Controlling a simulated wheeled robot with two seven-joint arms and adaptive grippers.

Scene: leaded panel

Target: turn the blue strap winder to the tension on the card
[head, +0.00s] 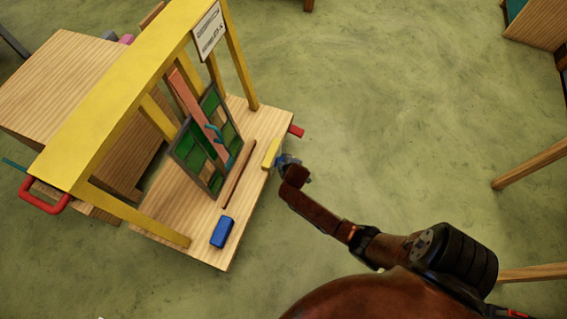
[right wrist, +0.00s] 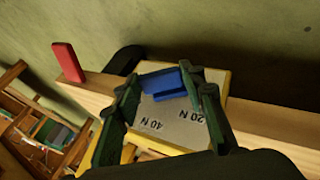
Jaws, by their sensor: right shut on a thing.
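My right gripper (head: 292,170) reaches the right edge of the wooden bench, beside a yellow block. In the right wrist view its two dark green fingers (right wrist: 168,98) are shut on the blue strap winder (right wrist: 165,80). The winder sits over a grey dial plate (right wrist: 175,122) marked "40 N" and "20 N"; its pointer is not clear. The leaded panel (head: 190,152) with green panes stands tilted in the yellow frame, a salmon strap (head: 186,95) across it. The card (head: 208,30) hangs on the frame; its print is too small to read. My left gripper is not in view.
A blue block (head: 221,232) and a brown rod (head: 238,174) lie on the bench. A red piece (head: 296,131) sticks out at its right edge. A red handle (head: 42,200) is at the left. Green floor right of the bench is open.

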